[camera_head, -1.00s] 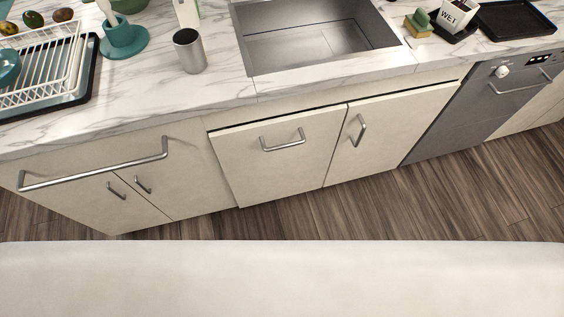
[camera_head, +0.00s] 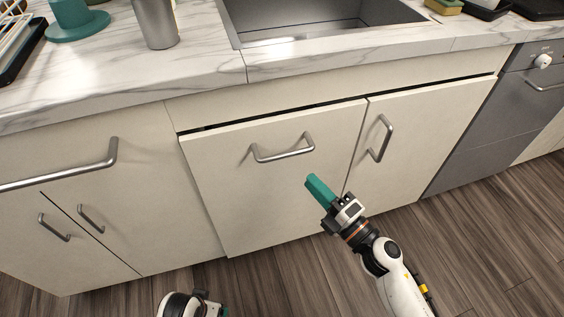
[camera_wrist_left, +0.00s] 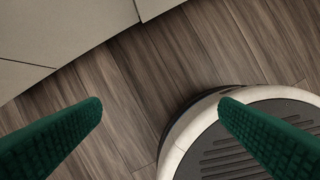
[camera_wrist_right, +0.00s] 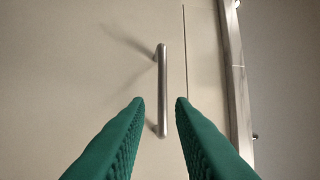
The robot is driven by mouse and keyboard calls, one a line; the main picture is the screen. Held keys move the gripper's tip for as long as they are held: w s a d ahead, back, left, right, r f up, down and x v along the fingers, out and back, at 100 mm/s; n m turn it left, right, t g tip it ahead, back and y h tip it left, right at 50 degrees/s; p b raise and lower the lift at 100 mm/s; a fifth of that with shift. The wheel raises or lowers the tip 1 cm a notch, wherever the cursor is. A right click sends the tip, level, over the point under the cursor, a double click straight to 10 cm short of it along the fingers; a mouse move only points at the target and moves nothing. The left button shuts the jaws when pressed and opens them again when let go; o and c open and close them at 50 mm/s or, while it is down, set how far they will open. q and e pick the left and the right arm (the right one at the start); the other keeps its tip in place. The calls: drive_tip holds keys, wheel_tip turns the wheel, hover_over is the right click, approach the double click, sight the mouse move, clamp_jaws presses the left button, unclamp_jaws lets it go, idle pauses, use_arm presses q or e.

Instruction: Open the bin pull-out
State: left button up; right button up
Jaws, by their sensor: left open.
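The bin pull-out front (camera_head: 220,190) is a cream panel under the sink, with a dark gap along its top edge. Its silver bar handle (camera_head: 284,152) runs across the upper part of the panel. My right gripper (camera_head: 316,183) is just below and right of this handle, apart from it. In the right wrist view the handle (camera_wrist_right: 163,75) lies ahead, lined up with the gap between the green fingers, which are spread and empty. My left gripper is low near the floor, at the bottom edge of the head view; in the left wrist view its green fingers (camera_wrist_left: 160,105) are spread and empty.
A cabinet door (camera_head: 425,140) with its own handle (camera_head: 381,138) adjoins on the right, then a grey dishwasher (camera_head: 480,135). Cabinets with a long bar handle (camera_head: 60,176) are on the left. The marble counter (camera_head: 240,75) overhangs above. The wooden floor (camera_head: 480,230) is clear.

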sight(282, 150)
drive_tip(key=x, duration=1)
drive_tip(key=shift+w+a+r+p, duration=0.2)
drive_tip(key=shift+w+r+p, duration=0.05)
drive_tip(key=shift+p, duration=0.15)
use_arm(q)
drive_tip(key=shift+s+f, duration=0.2)
drive_tip(key=shift+f, duration=0.7)
use_arm(e)
drive_tip(key=shift+w+a+r, duration=0.1)
drive_tip(key=shift+w+a, duration=0.3)
drive_tip(key=shift+w, duration=0.05)
clamp_jaws()
